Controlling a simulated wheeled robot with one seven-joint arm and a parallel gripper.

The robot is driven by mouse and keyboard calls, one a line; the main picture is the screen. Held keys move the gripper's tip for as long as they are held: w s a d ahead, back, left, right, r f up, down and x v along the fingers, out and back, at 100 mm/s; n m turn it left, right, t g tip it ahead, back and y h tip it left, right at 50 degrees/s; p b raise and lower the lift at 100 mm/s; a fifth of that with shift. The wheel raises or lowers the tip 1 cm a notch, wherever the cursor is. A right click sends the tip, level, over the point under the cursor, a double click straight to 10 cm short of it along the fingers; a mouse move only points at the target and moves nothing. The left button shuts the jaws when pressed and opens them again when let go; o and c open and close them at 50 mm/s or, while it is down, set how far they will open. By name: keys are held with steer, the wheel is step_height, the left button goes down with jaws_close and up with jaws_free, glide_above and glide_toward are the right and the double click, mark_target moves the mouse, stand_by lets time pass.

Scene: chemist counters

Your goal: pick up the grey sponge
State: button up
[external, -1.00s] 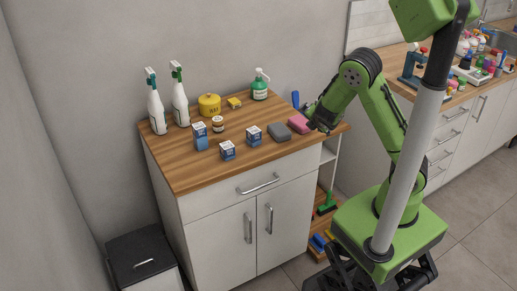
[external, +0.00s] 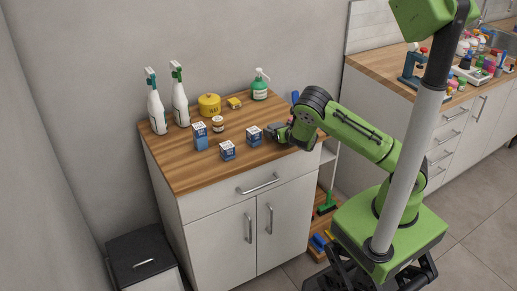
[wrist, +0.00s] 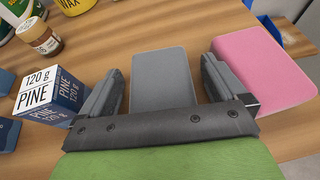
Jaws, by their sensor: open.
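The grey sponge (wrist: 161,75) lies flat on the wooden counter in the wrist view. My gripper (wrist: 165,84) is open, with one finger on each side of the sponge's near part. A narrow gap shows between each finger and the sponge. The sponge's near end is hidden behind the gripper's palm. In the external view my gripper (external: 276,131) is low over the counter's right part, and the arm hides most or all of the sponge.
A pink sponge (wrist: 264,62) lies close beside the right finger. A blue and white PINE box (wrist: 50,95) stands just left of the left finger. A small brown jar (wrist: 40,38) and a yellow WAX tin (wrist: 75,4) are farther back. Bare counter lies behind the sponge.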

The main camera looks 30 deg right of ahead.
steer(key=c, duration=1)
steer(key=shift+c, duration=0.2)
steer(key=shift+r, duration=0.15)
